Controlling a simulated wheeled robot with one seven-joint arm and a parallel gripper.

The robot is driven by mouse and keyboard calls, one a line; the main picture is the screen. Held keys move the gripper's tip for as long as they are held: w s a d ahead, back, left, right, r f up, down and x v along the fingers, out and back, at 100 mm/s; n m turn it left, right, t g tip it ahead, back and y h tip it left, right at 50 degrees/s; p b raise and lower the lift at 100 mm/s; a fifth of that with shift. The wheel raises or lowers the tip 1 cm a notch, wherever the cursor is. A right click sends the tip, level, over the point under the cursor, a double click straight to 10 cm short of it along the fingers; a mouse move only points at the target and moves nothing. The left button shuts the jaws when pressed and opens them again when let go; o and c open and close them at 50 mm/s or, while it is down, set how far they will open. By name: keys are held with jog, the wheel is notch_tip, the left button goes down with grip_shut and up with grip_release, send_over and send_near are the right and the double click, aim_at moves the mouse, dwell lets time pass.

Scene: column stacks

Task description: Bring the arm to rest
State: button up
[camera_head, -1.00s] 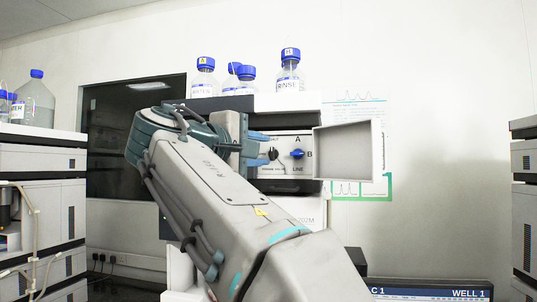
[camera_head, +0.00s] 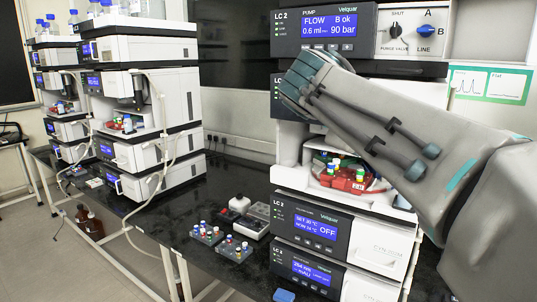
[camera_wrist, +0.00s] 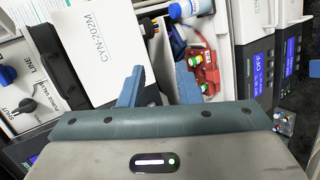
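My arm reaches from the right edge of the head view up and left, across the front of the LC 2 stack. Its wrist end is in front of the stack's upper part; my fingers are hidden there. In the wrist view my gripper (camera_wrist: 158,84) shows two blue fingers set apart, with nothing held between them. The valve panel (camera_head: 410,36) has a black purge knob (camera_head: 396,32) and a blue line knob (camera_head: 425,31), which my gripper is not holding. The line knob also shows at the left of the wrist view (camera_wrist: 8,74).
Below my arm, a red tray (camera_head: 350,180) with capped vials sits in the stack's open bay. A second instrument stack (camera_head: 150,45) stands at left. Vial racks (camera_head: 235,249) lie on the black bench (camera_head: 195,213). A bottle (camera_wrist: 190,8) shows near the red tray in the wrist view.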

jog(key=s+a+f+m+g+y, duration=0.1)
jog(key=s+f+m+y, duration=0.1)
jog(key=s+f, duration=0.4)
jog(key=s+a+f+m+g+y, duration=0.2)
jog(key=s+f, duration=0.4)
jog(key=f, duration=1)
jog(key=s+a+f+m+g+y, duration=0.1)
jog(key=s+f+y, duration=0.4)
jog(key=f, duration=0.6)
jog(key=s+m+g, duration=0.1)
jog(key=m, duration=0.1)
jog(key=shift+s+a+f+m, duration=0.2)
jog(key=shift+a+f+m, duration=0.05)
jog(key=shift+f+m, duration=0.1)
jog(key=shift+d, duration=0.15)
